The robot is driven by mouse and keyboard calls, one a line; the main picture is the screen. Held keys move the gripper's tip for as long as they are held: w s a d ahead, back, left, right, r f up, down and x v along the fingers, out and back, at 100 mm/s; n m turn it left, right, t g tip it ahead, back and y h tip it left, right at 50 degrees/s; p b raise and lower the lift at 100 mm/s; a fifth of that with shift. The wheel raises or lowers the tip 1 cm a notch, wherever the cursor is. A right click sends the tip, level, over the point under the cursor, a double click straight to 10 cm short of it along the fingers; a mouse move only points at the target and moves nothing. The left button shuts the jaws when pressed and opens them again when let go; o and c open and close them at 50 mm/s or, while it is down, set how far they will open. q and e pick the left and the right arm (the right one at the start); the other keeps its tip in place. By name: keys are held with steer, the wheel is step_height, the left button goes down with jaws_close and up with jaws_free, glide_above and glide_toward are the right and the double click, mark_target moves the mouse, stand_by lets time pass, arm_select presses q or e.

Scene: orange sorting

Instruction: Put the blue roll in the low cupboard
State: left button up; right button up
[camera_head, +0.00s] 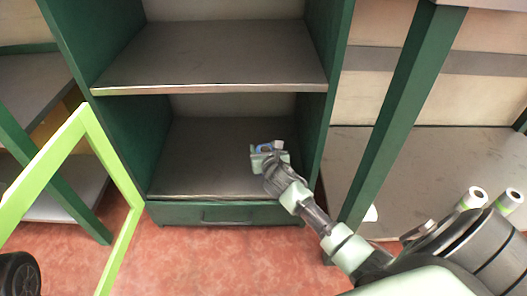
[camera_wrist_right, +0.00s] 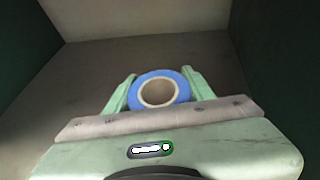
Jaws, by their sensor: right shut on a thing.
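The blue roll (camera_wrist_right: 184,88) is a ring with a pale core, held between the two pale green fingers of my right gripper (camera_wrist_right: 158,90) in the right wrist view. In the head view the right gripper (camera_head: 267,151) reaches into the lower compartment of the green cupboard (camera_head: 225,214), over its grey floor (camera_head: 190,160). A bit of the blue roll (camera_head: 264,148) shows at the fingertips. I cannot tell whether the roll touches the cupboard floor. My left gripper is not in view.
A grey shelf (camera_head: 215,60) lies above the compartment, with green side walls around it. A light green frame (camera_head: 118,180) stands at the left. The cupboard floor left of the gripper is clear.

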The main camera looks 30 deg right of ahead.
steer(key=o, duration=1.6)
